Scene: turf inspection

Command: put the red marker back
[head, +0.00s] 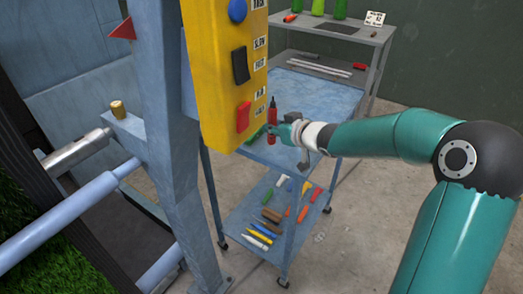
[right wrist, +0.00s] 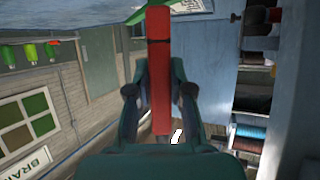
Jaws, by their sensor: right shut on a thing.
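The red marker (head: 272,108) is upright in my right gripper (head: 272,134), over the upper shelf of the blue cart (head: 318,92) in the head view. In the right wrist view the red marker (right wrist: 160,75) stands between the two fingers of my right gripper (right wrist: 160,92), which are shut on it. A green piece (head: 255,136) shows beside the gripper in the head view; I cannot tell whether they touch. My left gripper is not in view.
A yellow control box (head: 222,75) on a blue post (head: 168,130) stands close left of my gripper. The cart's lower shelf (head: 245,212) holds several coloured tools. A grey bench (head: 345,32) with green bottles stands behind. Turf (head: 35,240) lies at lower left.

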